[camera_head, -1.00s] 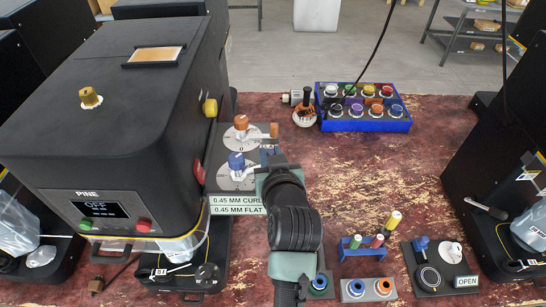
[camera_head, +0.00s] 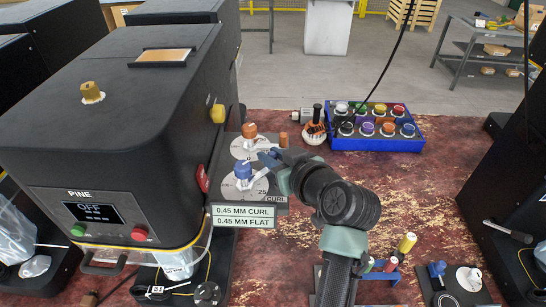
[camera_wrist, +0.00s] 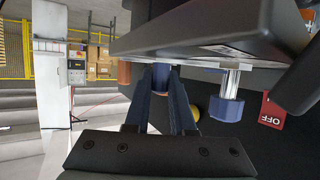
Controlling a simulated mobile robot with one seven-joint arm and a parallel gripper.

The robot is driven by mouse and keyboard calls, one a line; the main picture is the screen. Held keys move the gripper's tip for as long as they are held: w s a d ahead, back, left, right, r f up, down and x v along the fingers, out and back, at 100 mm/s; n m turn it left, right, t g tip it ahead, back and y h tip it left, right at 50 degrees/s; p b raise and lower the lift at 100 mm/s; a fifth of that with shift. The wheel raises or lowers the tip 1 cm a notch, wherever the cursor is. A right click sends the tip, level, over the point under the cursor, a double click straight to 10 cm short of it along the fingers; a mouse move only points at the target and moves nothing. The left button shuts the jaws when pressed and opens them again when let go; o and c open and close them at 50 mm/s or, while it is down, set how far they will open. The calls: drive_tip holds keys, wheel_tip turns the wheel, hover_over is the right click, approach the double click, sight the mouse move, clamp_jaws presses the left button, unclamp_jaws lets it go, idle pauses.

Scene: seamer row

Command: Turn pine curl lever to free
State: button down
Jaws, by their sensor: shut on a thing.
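The black PINE machine (camera_head: 110,130) stands at left. A grey plate on its side carries a round dial with a blue knob (camera_head: 243,172) and one with an orange knob (camera_head: 250,131). The word CURL (camera_head: 275,201) is printed beside the blue dial. A short orange handle (camera_head: 283,139) stands right of the orange dial. My gripper (camera_head: 268,158) is at the right of the two dials. In the wrist view my gripper's fingers are shut on a blue lever handle (camera_wrist: 160,76). The blue knob on its silver shaft (camera_wrist: 226,112) is beside them. The head view mostly hides the held handle.
Two labels, 0.45 MM CURL and FLAT (camera_head: 243,217), hang below the plate. A blue rack (camera_head: 378,140) of coloured knobs stands behind on the worn red table (camera_head: 410,185). Small stands are at front right. Another black machine (camera_head: 515,190) bounds the right. A red OFF tag (camera_wrist: 272,112) hangs nearby.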

drive_tip(key=c, duration=0.8)
unclamp_jaws()
drive_tip(key=shift+o, duration=0.2)
drive_tip(key=b+v, duration=0.3)
drive_tip(key=v, duration=1)
